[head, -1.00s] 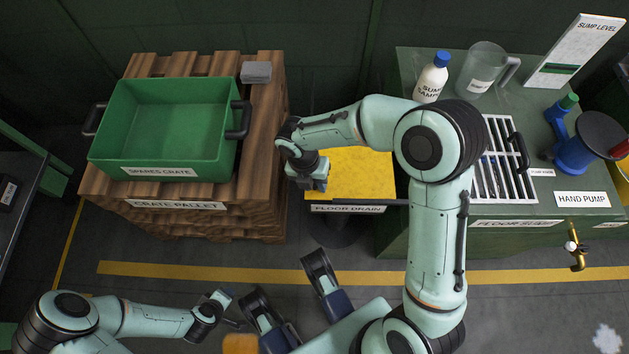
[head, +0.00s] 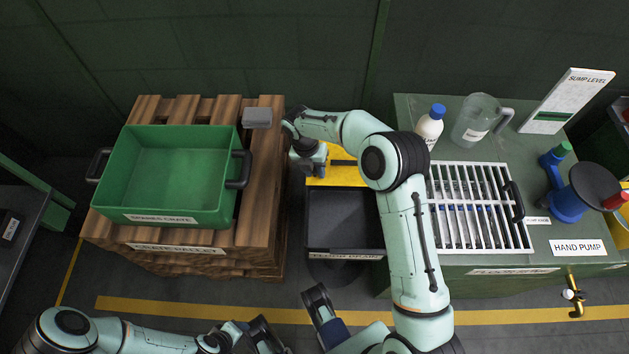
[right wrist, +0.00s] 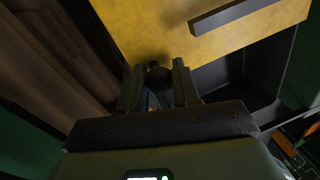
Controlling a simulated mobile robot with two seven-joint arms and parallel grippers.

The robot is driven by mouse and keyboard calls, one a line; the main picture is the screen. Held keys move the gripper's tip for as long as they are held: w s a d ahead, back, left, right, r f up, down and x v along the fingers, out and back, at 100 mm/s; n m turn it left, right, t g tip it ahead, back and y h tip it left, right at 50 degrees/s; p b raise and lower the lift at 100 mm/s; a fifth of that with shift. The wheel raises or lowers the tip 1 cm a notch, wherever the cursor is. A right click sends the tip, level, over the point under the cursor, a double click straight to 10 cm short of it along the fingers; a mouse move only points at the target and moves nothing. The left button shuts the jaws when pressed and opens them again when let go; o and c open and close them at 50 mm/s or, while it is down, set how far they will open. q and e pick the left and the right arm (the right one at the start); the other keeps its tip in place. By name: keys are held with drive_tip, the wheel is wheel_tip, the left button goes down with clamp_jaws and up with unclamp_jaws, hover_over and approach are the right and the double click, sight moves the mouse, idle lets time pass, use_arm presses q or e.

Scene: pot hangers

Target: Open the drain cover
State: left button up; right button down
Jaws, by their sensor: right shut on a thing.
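The yellow drain cover (head: 343,172) is at the back of the floor drain in the head view, partly behind my right arm. The dark inside of the drain (head: 345,220) lies open in front of it. My right gripper (head: 312,165) is at the cover's left side. In the right wrist view its jaws (right wrist: 158,88) are shut on a small dark knob (right wrist: 158,72) at the yellow cover's (right wrist: 225,35) edge. I cannot tell whether the cover is tilted or slid. My left gripper (head: 236,332) is low in the head view, its jaws unclear.
On the right, a green bench (head: 480,258) holds a white grate (head: 475,205), a bottle (head: 430,127), a jug (head: 482,122) and a blue hand pump (head: 580,195).

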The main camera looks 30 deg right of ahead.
drive_tip(key=shift+w+d, duration=0.4)
drive_tip(key=shift+w, duration=0.25)
use_arm(q)
drive_tip(key=shift+w, duration=0.1)
use_arm(e)
drive_tip(key=c, duration=1.1)
unclamp_jaws()
use_arm(q)
drive_tip(key=shift+g+h, duration=0.3)
drive_tip(key=shift+g, duration=0.4)
drive_tip(key=s+r+p, duration=0.1)
drive_tip(key=s+d+r, duration=0.1)
drive_tip(key=s, duration=0.1)
drive_tip(key=s+d+r+p, duration=0.1)
drive_tip(key=shift+s+r+p, duration=0.15)
drive_tip(key=shift+r+p, duration=0.05)
drive_tip(key=shift+p, duration=0.15)
use_arm(e)
drive_tip(key=r, duration=0.4)
drive_tip(key=w+a+r, duration=0.1)
drive_tip(key=r, duration=0.3)
drive_tip(key=a+r, duration=0.1)
drive_tip(key=r, duration=0.4)
drive_tip(key=shift+w+r, duration=0.1)
drive_tip(key=shift+w, duration=0.3)
